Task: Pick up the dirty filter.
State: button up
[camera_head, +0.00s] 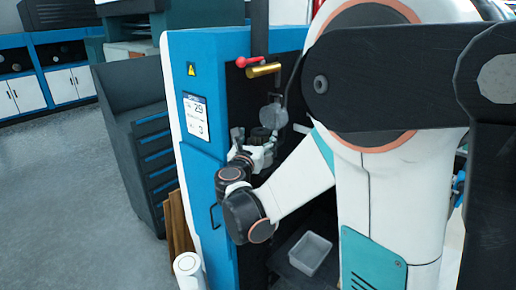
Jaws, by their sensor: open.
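My gripper (256,136) is at the end of my bent white arm, inside the open front of the blue cabinet (207,160). Its fingers are open. A small dark cylindrical thing (263,137) shows between or just behind the fingers; it may be the dirty filter, but it is too small to be sure. I cannot tell whether the fingers touch it. A translucent grey round part (272,116) is just above it. My arm hides the cabinet's right side.
A red-knobbed lever (247,62) and a brass pipe (263,70) are above my gripper. A clear bin (310,253) is low at the cabinet. A white cylinder (188,266) stands at the lower left. A dark drawer unit (140,140) is left; open floor lies beyond.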

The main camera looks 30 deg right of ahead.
aim_at(260, 131)
jog(key=b+x, duration=0.1)
jog(key=x, duration=0.4)
jog(key=shift+w+f, duration=0.1)
jog(key=shift+w, duration=0.05)
jog(key=c, duration=1.5)
jog(key=shift+r, duration=0.2)
